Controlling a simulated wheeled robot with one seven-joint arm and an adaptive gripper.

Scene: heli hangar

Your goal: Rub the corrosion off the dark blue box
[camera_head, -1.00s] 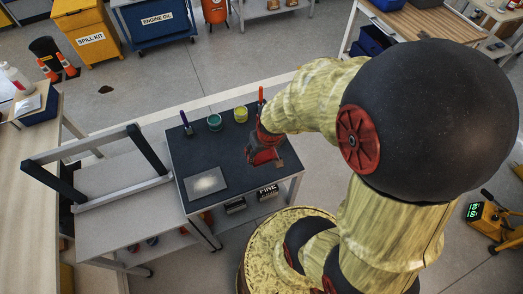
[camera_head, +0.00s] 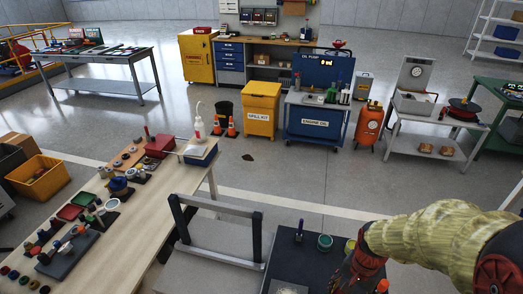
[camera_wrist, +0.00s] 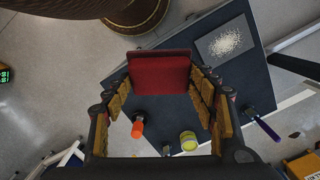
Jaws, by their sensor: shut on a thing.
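My gripper (camera_wrist: 160,84) is shut on a red block (camera_wrist: 160,70), which sits between its fingers in the wrist view. In the head view my gripper (camera_head: 357,274) is at the bottom edge, over the dark-topped cart (camera_head: 278,262). A grey plate (camera_wrist: 212,50) with a whitish, powdery patch lies on that top, apart from the red block. Only its edge shows in the head view. A blue box (camera_head: 203,158) with something pale on top sits at the far end of the long bench. No corrosion can be made out on it, and I cannot tell whether it is the task's box.
The long bench (camera_head: 150,205) holds several small items.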

